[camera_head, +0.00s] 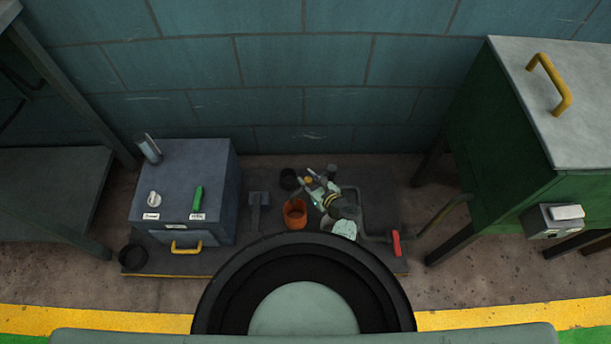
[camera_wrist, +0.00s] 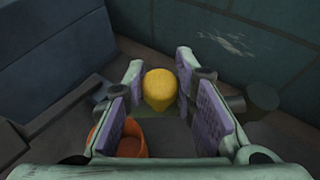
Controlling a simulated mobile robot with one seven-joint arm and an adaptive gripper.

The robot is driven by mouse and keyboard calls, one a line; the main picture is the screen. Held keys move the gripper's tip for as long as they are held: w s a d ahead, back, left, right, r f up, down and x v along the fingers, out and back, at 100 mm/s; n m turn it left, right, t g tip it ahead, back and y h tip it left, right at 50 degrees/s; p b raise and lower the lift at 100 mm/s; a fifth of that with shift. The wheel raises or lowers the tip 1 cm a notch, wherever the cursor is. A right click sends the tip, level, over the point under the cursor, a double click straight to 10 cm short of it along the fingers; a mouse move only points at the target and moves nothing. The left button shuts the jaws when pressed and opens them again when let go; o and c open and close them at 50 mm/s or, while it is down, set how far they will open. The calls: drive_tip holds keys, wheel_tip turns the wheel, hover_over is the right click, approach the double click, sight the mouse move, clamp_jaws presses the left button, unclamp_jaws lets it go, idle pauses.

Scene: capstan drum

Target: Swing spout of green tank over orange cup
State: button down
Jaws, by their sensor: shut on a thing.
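The green tank (camera_head: 490,165) stands on legs at the right in the head view. A dark pipe (camera_head: 440,215) runs from its lower side toward the low platform. The orange cup (camera_head: 295,214) stands on the platform, just left of my gripper (camera_head: 317,190). In the wrist view the orange cup (camera_wrist: 133,147) is partly hidden behind the left finger. My gripper (camera_wrist: 158,100) is shut on a yellow knob (camera_wrist: 160,88), which sits between the purple pads. The knob (camera_head: 309,181) also shows in the head view. My arm hides much of the spout, so its outlet's alignment is unclear.
A grey-blue box (camera_head: 185,190) with a yellow handle stands left on the dark platform (camera_head: 190,262). A red lever (camera_head: 396,243) is on the pipe at right. A blue-green wall (camera_head: 300,70) closes the back.

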drive_tip(key=shift+s+d+n+y, duration=0.25)
drive_tip(key=shift+n+y, duration=0.15)
drive_tip(key=shift+s+g, duration=0.1)
drive_tip(key=shift+g, duration=0.2)
drive_tip(key=c, duration=1.3)
unclamp_jaws()
wheel_tip(320, 180, up, 10)
